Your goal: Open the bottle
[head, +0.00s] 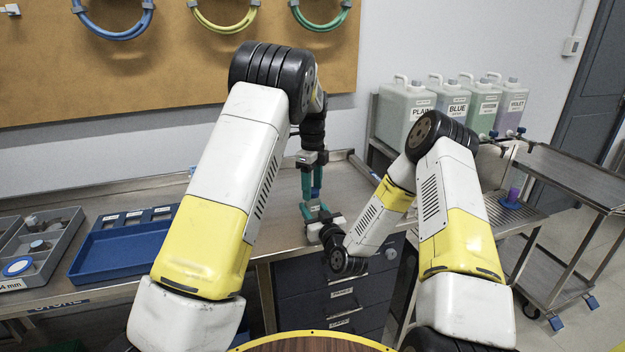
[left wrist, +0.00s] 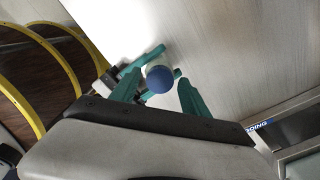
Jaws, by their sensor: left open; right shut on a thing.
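In the left wrist view a round blue cap (left wrist: 160,80) is seen nearly end-on, with a little of a pale bottle (left wrist: 153,66) behind it. My left gripper (left wrist: 159,84) is open, with one teal finger on each side of the cap; I cannot tell whether either touches it. In the head view my left gripper (head: 311,188) points down over the bench, just above my right gripper (head: 318,212). My right gripper is shut on the bottle from the side; its teal fingers also show behind the cap in the left wrist view. The bottle is not distinguishable in the head view.
A blue tray (head: 118,254) and a grey divided tray (head: 15,262) with small parts lie on the bench at left. Several labelled jugs (head: 404,108) stand at the back right. A purple vial (head: 513,194) stands on a ridged surface, beside a metal cart (head: 575,172).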

